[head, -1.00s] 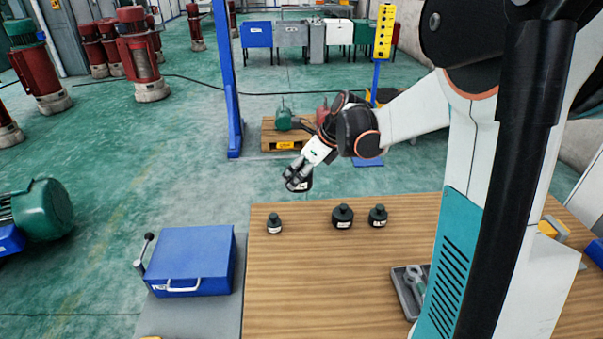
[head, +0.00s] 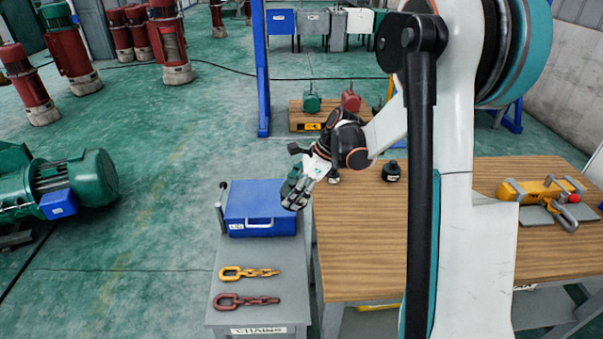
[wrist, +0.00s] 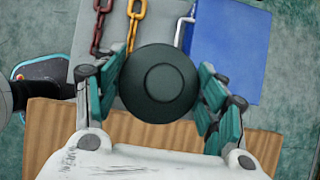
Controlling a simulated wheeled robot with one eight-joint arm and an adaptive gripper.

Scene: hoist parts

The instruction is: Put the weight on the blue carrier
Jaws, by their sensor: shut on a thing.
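My gripper (head: 296,190) is shut on a dark green-black weight (wrist: 158,83), held between both fingers in the wrist view. The weight also shows in the head view (head: 289,184), partly covered by the fingers. It is in the air near the right side of a blue box with a handle (head: 262,206), by the wooden table's left edge. The blue box also shows at the upper right of the wrist view (wrist: 232,45). I cannot tell whether this box is the blue carrier; no other clear carrier shows.
Another dark weight (head: 391,173) stands on the wooden table (head: 365,240); my arm hides part of the tabletop. A yellow chain (head: 248,272) and a dark red chain (head: 245,300) lie on the grey bench (head: 215,318). A yellow hoist part (head: 540,190) lies at right.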

